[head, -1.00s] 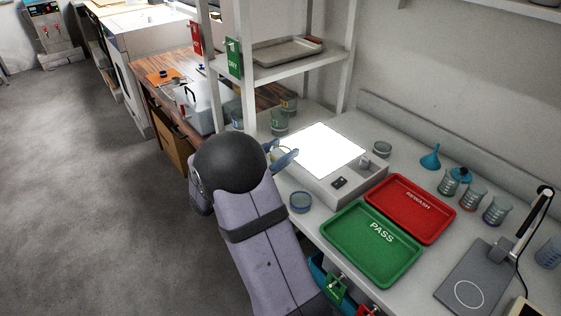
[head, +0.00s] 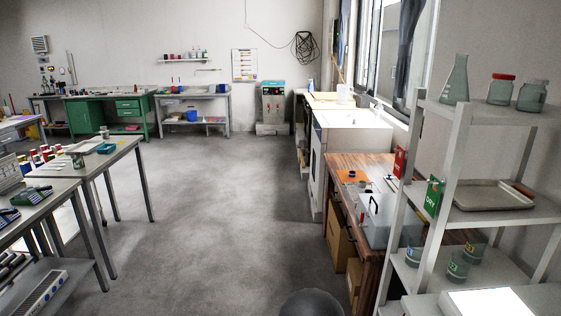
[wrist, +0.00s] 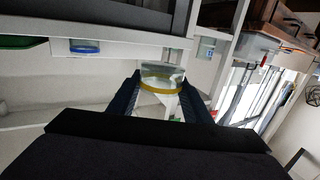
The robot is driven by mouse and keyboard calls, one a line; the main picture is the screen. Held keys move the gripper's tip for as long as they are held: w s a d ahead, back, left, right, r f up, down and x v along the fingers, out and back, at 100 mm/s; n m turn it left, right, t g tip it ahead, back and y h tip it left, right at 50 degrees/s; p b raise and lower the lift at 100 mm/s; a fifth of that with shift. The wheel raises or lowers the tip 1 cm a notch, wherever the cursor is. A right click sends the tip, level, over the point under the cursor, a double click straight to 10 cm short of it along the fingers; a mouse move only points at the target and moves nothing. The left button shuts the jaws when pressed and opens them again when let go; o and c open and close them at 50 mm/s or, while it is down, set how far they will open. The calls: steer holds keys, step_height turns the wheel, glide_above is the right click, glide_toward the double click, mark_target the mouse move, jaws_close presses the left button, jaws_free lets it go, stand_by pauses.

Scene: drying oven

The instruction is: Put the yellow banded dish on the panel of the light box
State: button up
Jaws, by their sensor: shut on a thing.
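The yellow banded dish (wrist: 160,84), clear with a yellow band, is between the two dark blue fingers of my gripper (wrist: 164,95) in the wrist view. The fingers are shut on it from both sides. The light box shows only in part at the bottom right of the head view, with its bright white panel (head: 490,302) lit and its visible part bare. My gripper and the dish are out of the head view. How high the dish is over the bench I cannot tell.
A blue-banded dish (wrist: 84,46) stands apart at upper left in the wrist view, near a green tray (wrist: 20,42). A shelf rack (head: 445,150) rises beside the light box, with a metal tray (head: 490,195) and glass jars (head: 457,266) on its shelves.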

steer(key=s+a+f+n+t+y+p, duration=0.1)
steer(key=s+a+f+n+t+p, duration=0.1)
steer(key=s+a, duration=0.5)
steer(key=shift+a+f+t+y+p, duration=0.2)
steer(key=shift+a+t+y+p, duration=0.2)
steer(key=shift+a+t+p, duration=0.45)
steer(key=shift+a+g, duration=0.15)
steer(key=shift+g, duration=0.1)
steer(key=d+r+m+g+h+b, duration=0.1)
steer(key=d+m+g+b, duration=0.1)
steer(key=d, duration=0.6)
steer(key=d+r+m+g+h+b, duration=0.1)
steer(key=d+r+m+g+b, duration=0.1)
steer(key=d, duration=0.6)
steer(key=d+r+m+g+h+b, duration=0.1)
steer(key=d+r+m+g+b, duration=0.1)
steer(key=d+g+b, duration=0.3)
steer(key=shift+w+d+m+g+h+b, duration=0.15)
steer(key=shift+d+m+g, duration=0.35)
steer(key=shift+d, duration=0.5)
steer(key=shift+w+d+m+g+h+b, duration=0.15)
steer(key=shift+d+m+g, duration=0.15)
steer(key=shift+d+g, duration=0.5)
steer(key=w+d+r+n+t, duration=0.2)
steer(key=w+d+r+t, duration=0.1)
steer(key=w+r, duration=0.3)
steer(key=shift+w+d+r+n+t+b, duration=0.2)
steer(key=shift+w+n+t+b, duration=0.15)
steer(key=shift+t, duration=0.25)
